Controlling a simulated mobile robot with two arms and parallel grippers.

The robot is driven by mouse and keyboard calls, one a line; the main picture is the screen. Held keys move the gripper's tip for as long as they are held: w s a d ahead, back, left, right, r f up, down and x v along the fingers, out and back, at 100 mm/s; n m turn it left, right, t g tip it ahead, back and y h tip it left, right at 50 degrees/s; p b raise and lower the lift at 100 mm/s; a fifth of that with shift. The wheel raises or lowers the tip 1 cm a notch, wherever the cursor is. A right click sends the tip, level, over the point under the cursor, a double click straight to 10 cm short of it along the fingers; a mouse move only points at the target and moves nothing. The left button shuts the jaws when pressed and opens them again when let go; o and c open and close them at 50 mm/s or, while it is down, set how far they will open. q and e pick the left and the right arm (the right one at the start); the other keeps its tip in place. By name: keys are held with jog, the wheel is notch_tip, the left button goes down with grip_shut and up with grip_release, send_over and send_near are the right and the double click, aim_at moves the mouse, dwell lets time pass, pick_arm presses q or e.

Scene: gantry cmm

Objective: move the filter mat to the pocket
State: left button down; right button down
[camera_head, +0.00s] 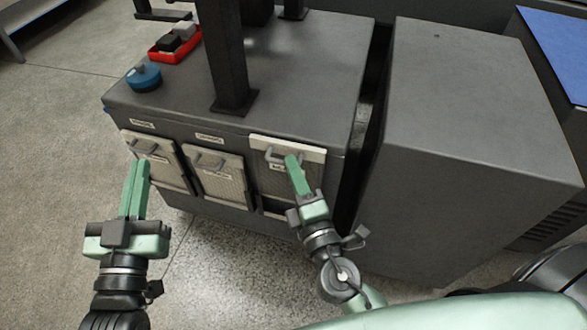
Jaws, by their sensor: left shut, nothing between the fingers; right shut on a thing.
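A pale filter mat (261,178) with a grey handle is at the rightmost of three places on the front of the grey cabinet (300,60). My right gripper (291,160) is shut at its handle and covers part of its face. The mat's top edge sits higher than those of the other two panels, and a dark pocket opening (272,205) shows below it. How deep it sits in the pocket I cannot tell. My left gripper (141,163) is shut and empty, in front of the left panel (165,170).
A middle panel (220,178) with a handle stands beside the left one; small labels above are unreadable. A black post (230,70), blue round item (143,76) and red tray (175,42) are on the cabinet top. A grey box (460,150) stands close at right.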

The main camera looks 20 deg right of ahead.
pick_arm(q)
jog(key=shift+r, duration=0.15)
dwell(0.4)
jog(key=shift+s+r+t, duration=0.15)
jog(key=shift+r+t, duration=0.25)
jog(key=shift+r, duration=0.2)
jog(key=s+r+t+h+b, duration=0.1)
jog(key=s+r+t, duration=0.2)
jog(key=r, duration=0.3)
jog(key=shift+r+t+h+b, duration=0.2)
jog(key=shift+t+h+b, duration=0.15)
jog(key=shift+t, duration=0.25)
dwell(0.6)
jog(key=shift+s, duration=0.1)
jog(key=shift+s+r, duration=0.1)
jog(key=shift+s, duration=0.05)
jog(key=shift+s+r+h, duration=0.2)
jog(key=shift+h, duration=0.05)
